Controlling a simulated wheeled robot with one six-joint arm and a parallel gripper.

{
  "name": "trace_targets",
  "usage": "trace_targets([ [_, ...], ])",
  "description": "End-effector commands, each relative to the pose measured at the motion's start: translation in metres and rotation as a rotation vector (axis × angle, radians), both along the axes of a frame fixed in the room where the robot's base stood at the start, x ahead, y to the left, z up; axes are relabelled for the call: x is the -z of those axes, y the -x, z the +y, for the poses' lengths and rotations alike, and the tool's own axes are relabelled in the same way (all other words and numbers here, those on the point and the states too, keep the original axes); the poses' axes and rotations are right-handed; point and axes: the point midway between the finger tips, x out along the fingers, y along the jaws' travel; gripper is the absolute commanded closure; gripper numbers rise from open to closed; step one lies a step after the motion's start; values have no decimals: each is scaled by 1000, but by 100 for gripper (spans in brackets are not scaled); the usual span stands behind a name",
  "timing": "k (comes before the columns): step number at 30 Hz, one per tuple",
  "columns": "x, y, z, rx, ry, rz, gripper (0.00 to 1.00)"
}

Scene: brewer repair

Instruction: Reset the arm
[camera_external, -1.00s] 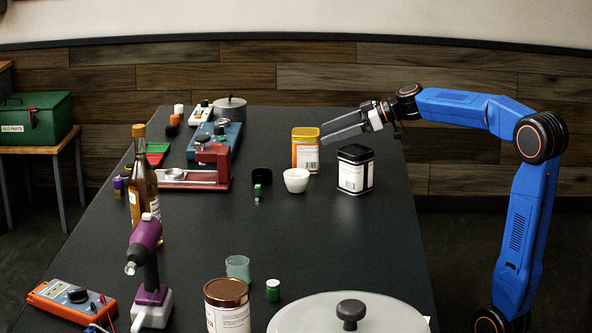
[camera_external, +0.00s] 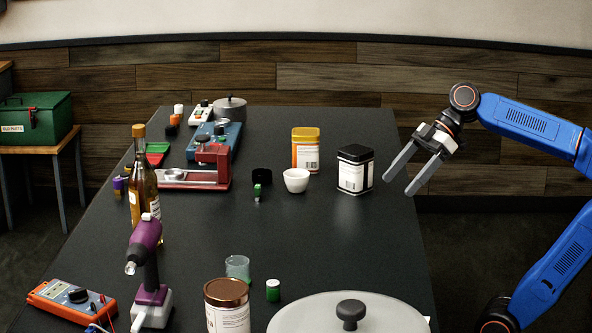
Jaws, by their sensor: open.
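My gripper (camera_external: 402,178) is open and empty. Its two grey fingers point down and to the left, at the right edge of the dark table (camera_external: 340,245). The blue arm bends back to the right side of the picture. The black canister with a white label (camera_external: 355,169) stands upright on the table, left of the fingers with a gap between in the picture. The yellow canister (camera_external: 305,150) stands farther left, apart from the gripper.
A white bowl (camera_external: 296,180) stands beside the canisters. A red device (camera_external: 212,165), an amber bottle (camera_external: 144,190) and a purple tool (camera_external: 146,255) stand on the left. A large round lid (camera_external: 390,313) and a brown-capped jar (camera_external: 228,306) are in front. The table's middle is clear.

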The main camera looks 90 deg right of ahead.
Motion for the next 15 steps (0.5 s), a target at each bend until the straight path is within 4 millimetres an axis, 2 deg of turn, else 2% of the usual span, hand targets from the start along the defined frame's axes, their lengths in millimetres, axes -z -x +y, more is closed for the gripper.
trace_targets([
  [1, 9, 15, 14, -33, 11, 29, 17],
  [3, 22, 35, 29, -67, 27, 75, 17],
  [6, 40, 61, 44, -107, 53, 133, 17],
  [9, 54, 84, 53, -135, 77, 180, 17],
  [15, 83, 115, 60, -151, 115, 258, 17],
])
